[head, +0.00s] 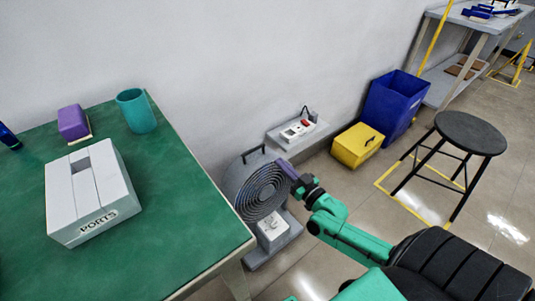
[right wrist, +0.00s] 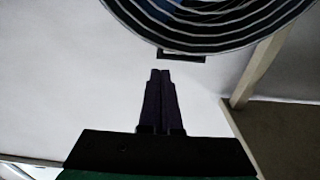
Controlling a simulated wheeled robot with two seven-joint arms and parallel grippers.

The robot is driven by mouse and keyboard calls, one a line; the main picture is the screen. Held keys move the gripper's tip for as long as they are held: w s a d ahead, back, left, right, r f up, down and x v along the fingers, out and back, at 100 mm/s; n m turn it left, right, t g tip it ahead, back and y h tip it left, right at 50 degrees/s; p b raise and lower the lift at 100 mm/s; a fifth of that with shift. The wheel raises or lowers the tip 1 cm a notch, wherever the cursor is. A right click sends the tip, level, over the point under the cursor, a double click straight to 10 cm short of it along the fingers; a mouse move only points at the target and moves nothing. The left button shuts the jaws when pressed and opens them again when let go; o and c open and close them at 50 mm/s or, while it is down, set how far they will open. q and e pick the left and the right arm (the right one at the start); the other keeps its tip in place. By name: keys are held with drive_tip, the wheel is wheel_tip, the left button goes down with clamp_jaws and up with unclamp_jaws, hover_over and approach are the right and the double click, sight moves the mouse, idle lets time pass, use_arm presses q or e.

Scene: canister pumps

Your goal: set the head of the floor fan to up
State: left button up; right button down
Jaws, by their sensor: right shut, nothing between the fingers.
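The floor fan (head: 262,195) stands on the floor beside the right edge of the green table. Its round grille faces right, and a small handle (head: 254,154) sits on top of its rim. Its grey base (head: 272,246) carries a pale control box (head: 271,229). My right gripper (head: 286,168) is at the upper right rim of the head, overlapping it in the picture. In the right wrist view, the shut, empty fingers (right wrist: 160,73) point towards the fan's rim (right wrist: 215,38) and dark handle (right wrist: 182,57), with a visible gap. My left gripper is not in view.
The green table (head: 190,215) holds a white PORTS box (head: 92,197), a teal cup (head: 136,110) and a purple block (head: 73,123). A low grey shelf (head: 318,133) with a switch box is behind the fan. A yellow box (head: 357,145), blue bin (head: 393,105) and black stool (head: 470,133) stand right.

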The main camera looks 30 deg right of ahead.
sight(270, 159)
drive_tip(key=w, duration=0.2)
drive_tip(key=w+b, duration=0.1)
drive_tip(key=w, duration=0.1)
drive_tip(key=w+a, duration=0.1)
drive_tip(key=w, duration=0.1)
drive_tip(key=shift+w+r, duration=0.15)
drive_tip(key=shift+r, duration=0.05)
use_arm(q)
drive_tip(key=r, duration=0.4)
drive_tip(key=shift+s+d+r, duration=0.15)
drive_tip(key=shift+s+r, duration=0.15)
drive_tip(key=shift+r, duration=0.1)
use_arm(e)
drive_tip(key=shift+w+r, duration=0.1)
drive_tip(key=shift+w, duration=0.25)
